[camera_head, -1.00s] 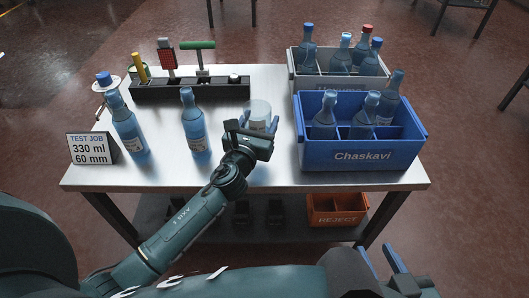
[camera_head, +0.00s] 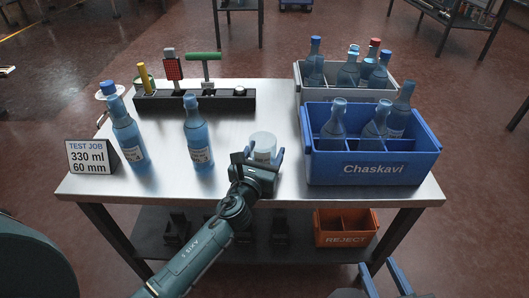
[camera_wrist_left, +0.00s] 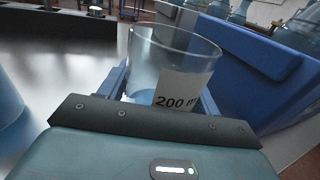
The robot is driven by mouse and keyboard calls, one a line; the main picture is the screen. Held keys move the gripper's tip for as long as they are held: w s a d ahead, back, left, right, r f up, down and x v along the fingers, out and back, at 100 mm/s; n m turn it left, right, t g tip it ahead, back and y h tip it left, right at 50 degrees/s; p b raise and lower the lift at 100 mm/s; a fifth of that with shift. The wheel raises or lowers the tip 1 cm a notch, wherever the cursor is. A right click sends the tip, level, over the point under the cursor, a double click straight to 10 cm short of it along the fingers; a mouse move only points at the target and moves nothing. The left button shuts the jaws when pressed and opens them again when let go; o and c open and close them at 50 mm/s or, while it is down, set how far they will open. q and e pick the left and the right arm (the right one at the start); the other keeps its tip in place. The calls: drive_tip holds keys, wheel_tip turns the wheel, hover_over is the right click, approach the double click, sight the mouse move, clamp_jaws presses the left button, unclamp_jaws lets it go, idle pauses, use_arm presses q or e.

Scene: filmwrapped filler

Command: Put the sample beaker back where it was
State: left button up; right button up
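The sample beaker (camera_head: 263,143) is a clear, open-topped cup at the front middle of the table, left of the blue crate. My left gripper (camera_head: 264,158) has its blue fingers on both sides of it and is shut on it. In the left wrist view the beaker (camera_wrist_left: 172,62) stands upright between the fingers, with a white label partly reading "200 m". Its base is hidden, so I cannot tell whether it touches the table. My right gripper (camera_head: 384,278) is at the bottom edge, fingers apart and empty.
A blue Chaskavi crate (camera_head: 372,169) and a grey crate (camera_head: 345,95) hold bottles at the right. Two blue bottles (camera_head: 128,135) (camera_head: 197,135) stand left of the beaker. A black tool rack (camera_head: 195,102) is behind. Table is bare between rack and beaker.

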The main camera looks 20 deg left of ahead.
use_arm(q)
drive_tip(key=o, duration=0.3)
drive_tip(key=shift+r, duration=0.25)
drive_tip(key=s, duration=1.1)
drive_tip(key=shift+s+a+f+p, duration=0.1)
drive_tip(key=shift+s+a+p, duration=0.1)
drive_tip(key=shift+p, duration=0.1)
drive_tip(key=shift+s, duration=0.35)
use_arm(e)
drive_tip(key=shift+d, duration=0.1)
drive_tip(key=shift+s+f, duration=0.1)
